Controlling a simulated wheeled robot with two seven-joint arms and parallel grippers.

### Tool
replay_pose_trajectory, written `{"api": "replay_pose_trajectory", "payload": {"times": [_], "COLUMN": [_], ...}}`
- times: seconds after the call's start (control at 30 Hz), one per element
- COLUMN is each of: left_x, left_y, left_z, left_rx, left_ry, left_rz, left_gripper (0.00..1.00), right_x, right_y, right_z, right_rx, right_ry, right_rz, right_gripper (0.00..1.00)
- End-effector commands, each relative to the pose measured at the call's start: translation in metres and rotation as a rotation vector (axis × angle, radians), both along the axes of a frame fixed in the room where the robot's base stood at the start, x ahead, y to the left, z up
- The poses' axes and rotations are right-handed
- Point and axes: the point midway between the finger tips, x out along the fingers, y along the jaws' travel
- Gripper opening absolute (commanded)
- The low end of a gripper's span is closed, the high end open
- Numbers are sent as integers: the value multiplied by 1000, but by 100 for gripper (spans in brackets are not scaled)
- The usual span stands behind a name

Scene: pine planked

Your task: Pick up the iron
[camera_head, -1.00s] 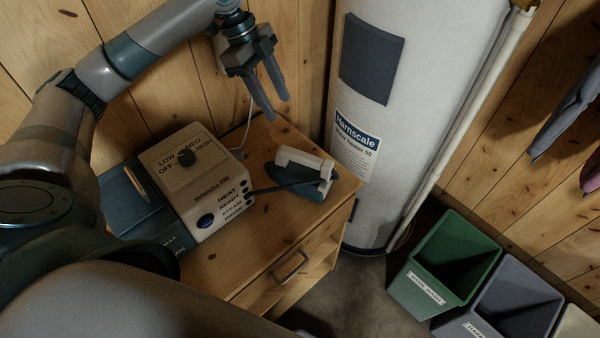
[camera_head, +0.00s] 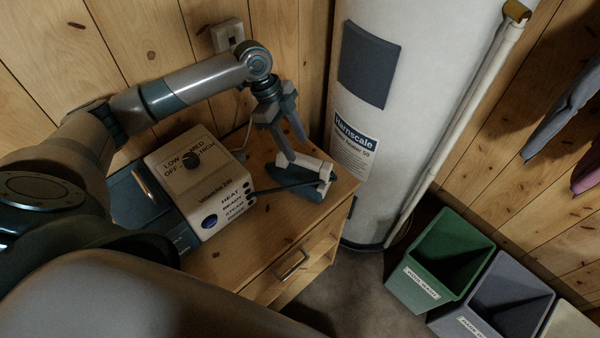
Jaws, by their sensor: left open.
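The iron (camera_head: 297,186) has a dark blue-grey body and a pale handle. It sits on the wooden cabinet top, right of the white steam station box (camera_head: 200,187), with a dark hose running between them. My left gripper (camera_head: 294,146) is open and points down, just above and behind the iron's handle. Its fingers overlap the handle's back end in the picture; I cannot tell whether they touch it. My right gripper is not in view.
The wooden cabinet (camera_head: 225,260) has a drawer with a metal handle. A white water heater (camera_head: 385,130) stands close behind its right side. Green (camera_head: 440,262) and grey (camera_head: 505,295) bins stand on the floor at right. A wall outlet (camera_head: 228,36) is behind my left arm.

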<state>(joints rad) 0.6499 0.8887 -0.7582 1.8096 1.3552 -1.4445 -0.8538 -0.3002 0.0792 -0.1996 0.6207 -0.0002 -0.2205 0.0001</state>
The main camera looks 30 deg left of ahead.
Motion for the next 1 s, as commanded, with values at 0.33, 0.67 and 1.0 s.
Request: {"api": "replay_pose_trajectory", "payload": {"times": [0.33, 0.67, 1.0], "left_x": [0, -3, -3], "left_y": [-1, -10, -19], "left_z": [-1, -21, -49], "left_rx": [0, -2, 0], "left_ry": [0, 3, 0], "left_rz": [0, 1, 0], "left_gripper": [45, 45, 45], "right_x": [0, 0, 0], "right_y": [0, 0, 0], "right_z": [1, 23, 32], "right_rx": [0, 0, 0], "right_ry": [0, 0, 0], "right_rz": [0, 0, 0], "right_gripper": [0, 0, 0]}}
